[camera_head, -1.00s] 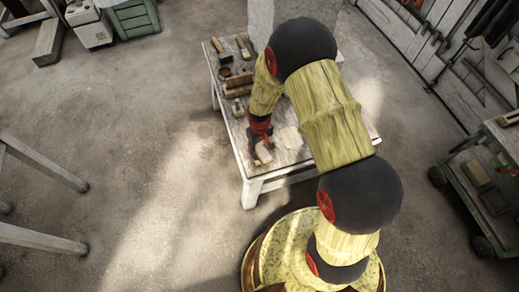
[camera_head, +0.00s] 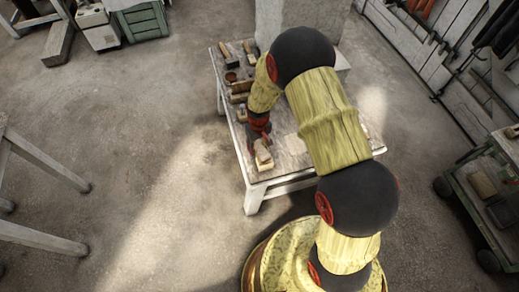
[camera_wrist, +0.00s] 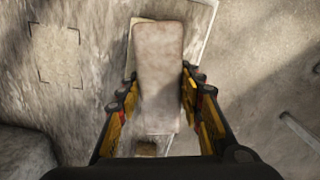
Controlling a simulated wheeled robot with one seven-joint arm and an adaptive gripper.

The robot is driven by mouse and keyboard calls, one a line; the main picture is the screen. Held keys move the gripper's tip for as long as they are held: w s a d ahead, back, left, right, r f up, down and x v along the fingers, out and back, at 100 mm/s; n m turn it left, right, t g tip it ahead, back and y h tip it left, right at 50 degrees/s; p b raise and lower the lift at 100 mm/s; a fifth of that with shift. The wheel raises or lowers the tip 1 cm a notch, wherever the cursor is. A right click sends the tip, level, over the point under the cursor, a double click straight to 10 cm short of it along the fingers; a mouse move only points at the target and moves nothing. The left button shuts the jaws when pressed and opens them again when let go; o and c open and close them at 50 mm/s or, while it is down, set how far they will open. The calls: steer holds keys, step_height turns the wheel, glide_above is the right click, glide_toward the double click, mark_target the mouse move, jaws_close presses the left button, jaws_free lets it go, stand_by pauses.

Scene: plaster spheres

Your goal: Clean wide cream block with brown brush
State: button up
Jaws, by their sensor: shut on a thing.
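My gripper (camera_wrist: 158,85) has its two fingers on either side of a long pale tan block-like piece (camera_wrist: 158,50). From above I cannot tell whether this is the brush or the cream block. A paler flat edge (camera_wrist: 205,22) shows beyond the held piece in the wrist view. A small brown thing (camera_wrist: 147,149) shows near the gripper's palm. In the head view my gripper (camera_head: 262,142) points down at the table's near left corner, over a cream block (camera_head: 264,162). Any contact between the pieces is hidden.
The worktable (camera_head: 285,165) holds brushes and other tools along its far left edge, including a wooden box (camera_head: 240,87). A square with dark corner marks (camera_wrist: 58,53) lies beside the held piece. My arm covers much of the table. A green cart (camera_head: 490,190) stands at the right.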

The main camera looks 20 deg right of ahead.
mark_target(263, 155)
steer(key=shift+s, duration=0.15)
steer(key=shift+s+d+p, duration=0.3)
steer(key=shift+s, duration=0.7)
steer(key=shift+s+d+p, duration=0.25)
steer(key=shift+s+p, duration=0.05)
steer(key=shift+s, duration=0.7)
steer(key=shift+w+a+r+p, duration=0.15)
steer(key=shift+w+r, duration=0.2)
steer(key=shift+w, duration=0.2)
steer(key=shift+w+a+r+p, duration=0.15)
steer(key=shift+w+r, duration=0.15)
steer(key=shift+w, duration=0.25)
steer(key=shift+s, duration=1.2)
